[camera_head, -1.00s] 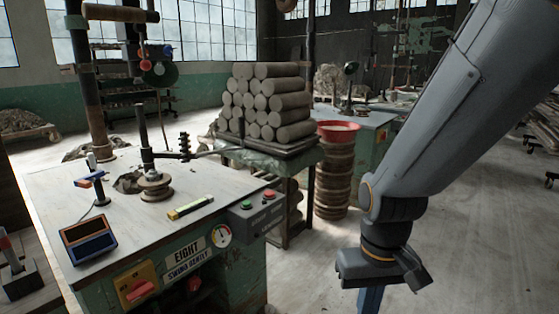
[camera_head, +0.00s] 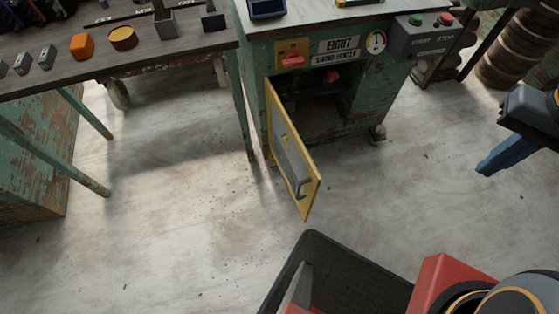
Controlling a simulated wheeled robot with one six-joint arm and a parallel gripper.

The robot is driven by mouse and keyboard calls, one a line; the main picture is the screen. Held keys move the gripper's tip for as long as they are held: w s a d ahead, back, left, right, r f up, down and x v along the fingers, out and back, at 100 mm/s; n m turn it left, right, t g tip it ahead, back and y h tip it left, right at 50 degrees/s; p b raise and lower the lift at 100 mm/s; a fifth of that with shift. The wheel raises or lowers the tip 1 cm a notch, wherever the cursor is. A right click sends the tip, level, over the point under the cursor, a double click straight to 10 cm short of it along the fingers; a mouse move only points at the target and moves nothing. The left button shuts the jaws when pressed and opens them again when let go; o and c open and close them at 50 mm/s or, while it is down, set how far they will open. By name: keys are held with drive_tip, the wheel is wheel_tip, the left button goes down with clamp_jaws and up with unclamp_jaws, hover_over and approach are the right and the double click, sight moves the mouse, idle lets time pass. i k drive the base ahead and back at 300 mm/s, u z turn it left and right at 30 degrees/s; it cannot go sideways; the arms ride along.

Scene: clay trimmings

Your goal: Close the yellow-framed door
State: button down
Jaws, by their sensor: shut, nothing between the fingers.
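The yellow-framed door (camera_head: 283,143) stands wide open, swung out toward me from the left side of the green cabinet's opening. It has a grey panel and a grey bar handle (camera_head: 304,186) near its free edge. The cabinet (camera_head: 258,60) is worn green, and its dark inside (camera_head: 322,100) shows beside the door. My gripper (camera_head: 483,170) is at the right edge, to the right of the door and well apart from it. Its blue fingers are shut with nothing between them. Part of the gripper is cut off by the picture edge.
Above the opening are a red switch on a yellow plate (camera_head: 292,54), a gauge (camera_head: 376,41) and a grey button box (camera_head: 424,36). A table (camera_head: 60,77) with small blocks stands at the left. The floor (camera_head: 190,215) around the door is clear.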

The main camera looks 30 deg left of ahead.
sight(302, 178)
drive_tip(key=u, duration=1.55)
drive_tip(key=k, duration=0.35)
